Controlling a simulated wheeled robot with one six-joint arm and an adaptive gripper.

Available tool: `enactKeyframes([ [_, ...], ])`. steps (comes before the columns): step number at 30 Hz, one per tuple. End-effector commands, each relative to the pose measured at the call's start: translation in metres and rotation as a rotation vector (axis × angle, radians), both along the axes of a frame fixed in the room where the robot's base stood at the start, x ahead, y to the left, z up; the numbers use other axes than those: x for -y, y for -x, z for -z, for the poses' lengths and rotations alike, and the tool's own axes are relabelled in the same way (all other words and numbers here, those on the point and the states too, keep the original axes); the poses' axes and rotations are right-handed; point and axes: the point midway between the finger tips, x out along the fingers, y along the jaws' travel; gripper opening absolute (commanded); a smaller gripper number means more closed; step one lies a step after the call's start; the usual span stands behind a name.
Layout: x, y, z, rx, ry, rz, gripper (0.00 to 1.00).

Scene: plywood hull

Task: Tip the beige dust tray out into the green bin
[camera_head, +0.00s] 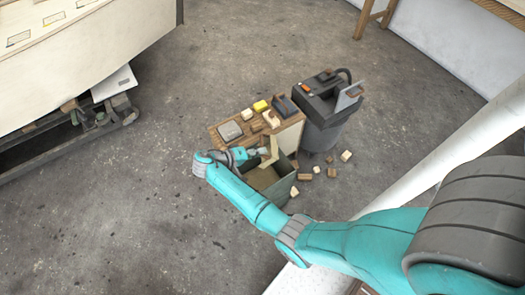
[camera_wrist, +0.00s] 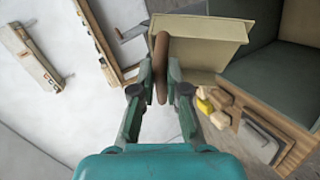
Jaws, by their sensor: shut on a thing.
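My gripper (camera_wrist: 160,85) is shut on the brown handle (camera_wrist: 161,52) of the beige dust tray (camera_wrist: 210,32). In the head view the tray (camera_head: 269,148) stands steeply tilted at the green bin (camera_head: 268,178), with my gripper (camera_head: 258,153) at its left. In the wrist view the bin (camera_wrist: 275,80) opens to the right of the tray, which overlaps its edge in the picture. I cannot tell whether the tray touches the bin. The bin's visible inside looks dark and bare. No dust can be made out on the visible side of the tray.
A wooden-topped bench (camera_head: 228,131) with small blocks and tools stands right behind the bin. A dark grey machine (camera_head: 325,112) stands behind and to the right. Several wood offcuts (camera_head: 304,177) lie on the floor to the right. The floor at left is clear.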

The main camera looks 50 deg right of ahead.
Motion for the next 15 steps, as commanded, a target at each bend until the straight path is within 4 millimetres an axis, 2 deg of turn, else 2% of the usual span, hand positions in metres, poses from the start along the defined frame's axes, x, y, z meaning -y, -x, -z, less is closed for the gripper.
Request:
enactKeyframes([
  [5, 0.0, 0.0, -0.004, 0.025, -0.022, 0.002, 0.0],
  [15, 0.001, 0.001, -0.031, 0.212, -0.199, 0.001, 0.0],
])
